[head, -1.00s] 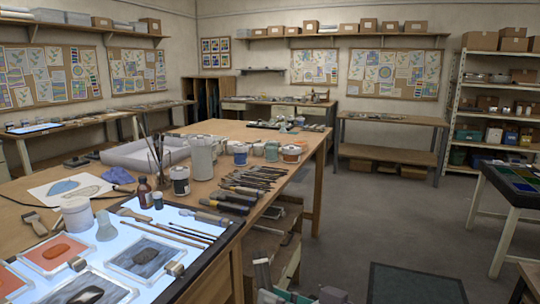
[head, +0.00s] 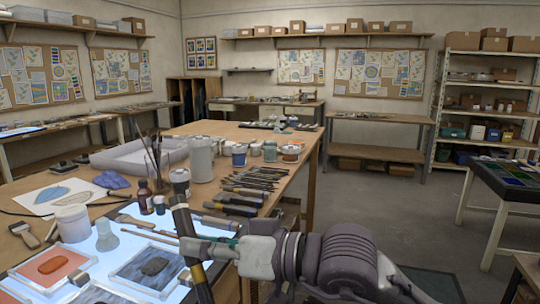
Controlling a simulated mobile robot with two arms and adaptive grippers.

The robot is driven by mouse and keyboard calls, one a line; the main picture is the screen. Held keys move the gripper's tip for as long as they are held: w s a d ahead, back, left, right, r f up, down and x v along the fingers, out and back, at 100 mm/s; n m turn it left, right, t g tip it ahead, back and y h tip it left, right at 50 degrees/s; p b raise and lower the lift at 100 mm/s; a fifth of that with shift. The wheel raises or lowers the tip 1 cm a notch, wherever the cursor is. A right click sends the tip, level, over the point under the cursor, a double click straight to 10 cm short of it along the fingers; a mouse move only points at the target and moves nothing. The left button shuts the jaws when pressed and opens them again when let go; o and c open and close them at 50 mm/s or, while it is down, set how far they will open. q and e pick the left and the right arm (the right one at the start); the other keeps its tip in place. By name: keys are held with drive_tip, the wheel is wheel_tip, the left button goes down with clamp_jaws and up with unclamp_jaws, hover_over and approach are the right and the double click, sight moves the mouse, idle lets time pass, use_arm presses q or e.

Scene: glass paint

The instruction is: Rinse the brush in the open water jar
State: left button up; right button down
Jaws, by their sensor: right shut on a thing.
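My right gripper (head: 208,248) reaches in from the lower right over the light panel. It is shut on a long dark-handled tool (head: 184,222) with a yellowish band, probably the brush. The tool is held steeply, its lower end near the bottom edge; I cannot make out bristles. A small clear glass vessel (head: 107,238) stands on the panel left of the gripper, with a white tub (head: 72,223) beside it. I cannot tell which vessel is the open water jar or see water. My left gripper is not in view.
The lit panel (head: 150,221) holds framed glass pieces. Two small bottles (head: 145,197) and a dark-labelled jar (head: 180,183) stand behind it. A jar of upright brushes (head: 154,163), a tall grey canister (head: 200,158) and several loose tools (head: 257,182) crowd the wooden table (head: 235,132).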

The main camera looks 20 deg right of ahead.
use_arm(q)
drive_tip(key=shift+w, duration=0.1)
use_arm(e)
wheel_tip(320, 180, up, 4)
drive_tip(key=shift+f+p, duration=0.15)
drive_tip(key=shift+p, duration=0.65)
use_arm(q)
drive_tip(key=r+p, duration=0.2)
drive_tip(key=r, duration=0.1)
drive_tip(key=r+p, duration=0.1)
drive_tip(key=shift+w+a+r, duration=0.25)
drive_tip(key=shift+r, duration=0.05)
use_arm(e)
wheel_tip(320, 180, up, 7)
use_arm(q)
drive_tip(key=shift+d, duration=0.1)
use_arm(e)
wheel_tip(320, 180, down, 10)
drive_tip(key=b, duration=0.4)
drive_tip(key=shift+r, duration=0.25)
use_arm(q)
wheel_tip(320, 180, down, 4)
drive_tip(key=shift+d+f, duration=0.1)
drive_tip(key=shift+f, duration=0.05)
use_arm(e)
drive_tip(key=shift+f, duration=0.3)
